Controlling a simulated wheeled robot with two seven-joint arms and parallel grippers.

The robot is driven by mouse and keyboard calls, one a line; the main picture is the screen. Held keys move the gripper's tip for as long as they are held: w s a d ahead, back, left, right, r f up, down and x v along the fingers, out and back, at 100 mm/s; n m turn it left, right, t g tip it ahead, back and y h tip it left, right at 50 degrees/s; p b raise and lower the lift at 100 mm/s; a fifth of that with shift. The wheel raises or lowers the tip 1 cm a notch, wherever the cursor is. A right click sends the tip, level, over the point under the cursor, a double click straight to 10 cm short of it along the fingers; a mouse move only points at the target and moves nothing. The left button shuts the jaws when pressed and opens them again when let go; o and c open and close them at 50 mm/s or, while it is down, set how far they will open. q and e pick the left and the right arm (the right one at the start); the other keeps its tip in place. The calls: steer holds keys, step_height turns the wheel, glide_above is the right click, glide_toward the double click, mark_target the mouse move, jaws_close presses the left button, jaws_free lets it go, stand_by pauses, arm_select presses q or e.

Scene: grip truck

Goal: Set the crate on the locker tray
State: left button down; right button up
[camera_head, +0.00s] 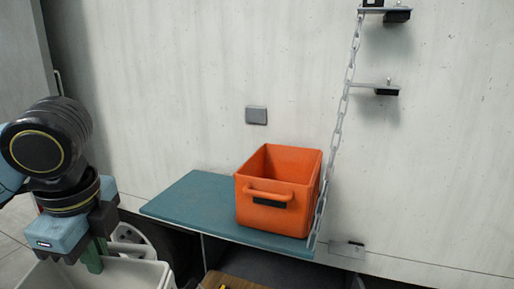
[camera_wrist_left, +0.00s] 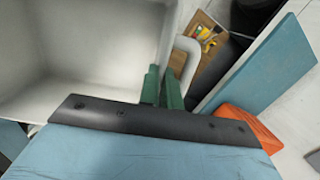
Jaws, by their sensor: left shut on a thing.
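My left gripper (camera_head: 93,256) is at the lower left in the head view, pointing down, with green fingertips. It is shut on the rim or handle side of a white crate (camera_head: 150,273). In the left wrist view the fingertips (camera_wrist_left: 162,88) meet the white crate's wall (camera_wrist_left: 120,45) beside its curved handle (camera_wrist_left: 186,52); the exact contact is partly hidden. The crate looks empty inside. A teal tray (camera_head: 185,205) juts from the truck side, right of the gripper. An orange crate (camera_head: 275,212) stands upright on its right part. My right gripper is not in view.
A chain (camera_head: 338,130) runs down close to the orange crate's right side. Small brackets (camera_head: 375,88) stick out of the pale truck wall (camera_head: 190,80). A brown board (camera_head: 232,282) with yellow items lies below the tray. The tray's left part is bare.

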arm_select(q)
steer(key=w+d+f+n+g+b, duration=0.1)
steer(key=w+f+n+b, duration=0.1)
steer(key=f+n, duration=0.4)
steer(key=w+d+f+n+g+b, duration=0.1)
steer(key=f+n+b, duration=0.4)
steer(key=f, duration=0.6)
steer(key=w+d+f+n+b, duration=0.1)
steer(key=w+f+n+b, duration=0.2)
steer(key=f+n, duration=0.4)
step_height(320, 180, down, 2)
steer(key=shift+f+g+y+b, duration=0.25)
steer(key=shift+g+y+b, duration=0.05)
steer(key=shift+g, duration=0.1)
